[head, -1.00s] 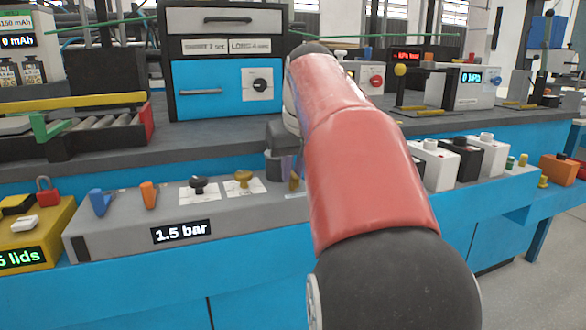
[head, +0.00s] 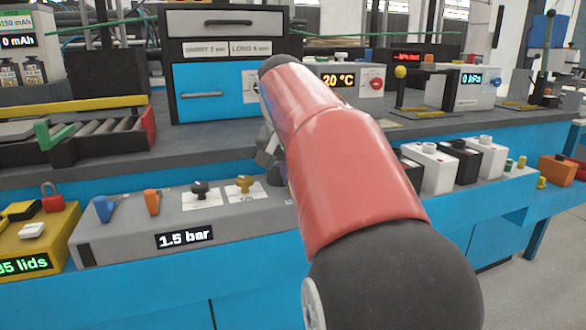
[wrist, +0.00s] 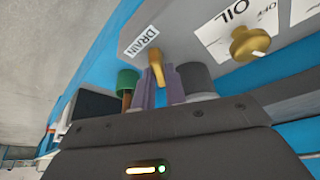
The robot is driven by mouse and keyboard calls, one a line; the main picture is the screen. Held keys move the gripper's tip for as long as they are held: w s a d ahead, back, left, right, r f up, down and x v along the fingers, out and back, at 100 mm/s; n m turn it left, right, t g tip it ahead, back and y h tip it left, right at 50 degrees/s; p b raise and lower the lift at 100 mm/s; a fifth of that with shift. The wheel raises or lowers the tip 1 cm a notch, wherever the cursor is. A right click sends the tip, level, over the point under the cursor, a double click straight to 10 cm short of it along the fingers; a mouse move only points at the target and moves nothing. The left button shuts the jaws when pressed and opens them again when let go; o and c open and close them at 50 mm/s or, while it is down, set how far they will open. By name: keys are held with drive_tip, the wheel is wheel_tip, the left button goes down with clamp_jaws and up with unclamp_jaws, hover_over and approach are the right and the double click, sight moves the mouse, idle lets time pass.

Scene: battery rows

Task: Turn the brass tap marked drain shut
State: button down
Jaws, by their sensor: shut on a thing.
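The brass drain tap (wrist: 155,66) stands beside the white DRAIN label (wrist: 142,38) on the grey panel in the wrist view. My gripper (wrist: 159,84) is shut on this tap, with its purplish pads on either side. In the head view my red arm hides the drain tap, and only part of my gripper (head: 270,155) shows. A second brass tap, marked OIL (wrist: 250,43), is apart from my gripper; it also shows in the head view (head: 244,184).
The grey panel box (head: 130,241) reads 1.5 bar and carries a black tap (head: 199,190), an orange lever (head: 152,202) and a blue lever (head: 103,208). A yellow box (head: 55,242) stands left of it. White and black boxes stand right of my arm.

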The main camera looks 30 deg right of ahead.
drive_tip(key=m+g+p, duration=0.1)
drive_tip(key=m, duration=0.2)
drive_tip(key=m+g+h+p, duration=0.1)
drive_tip(key=m+p, duration=0.1)
drive_tip(key=m, duration=0.1)
drive_tip(key=shift+w+a+r, duration=0.1)
drive_tip(key=shift+w+r, duration=0.05)
drive_tip(key=shift+r, duration=0.05)
drive_tip(key=m+g+p, duration=0.2)
drive_tip(key=m, duration=0.3)
drive_tip(key=shift+f, duration=0.1)
drive_tip(key=shift+m, duration=0.4)
drive_tip(key=c, duration=1.4)
unclamp_jaws()
drive_tip(key=shift+c, duration=0.2)
drive_tip(key=p+v, duration=0.2)
drive_tip(key=v, duration=0.5)
drive_tip(key=shift+w+a+r, duration=0.15)
drive_tip(key=shift+a+r, duration=0.05)
drive_tip(key=shift+r, duration=0.1)
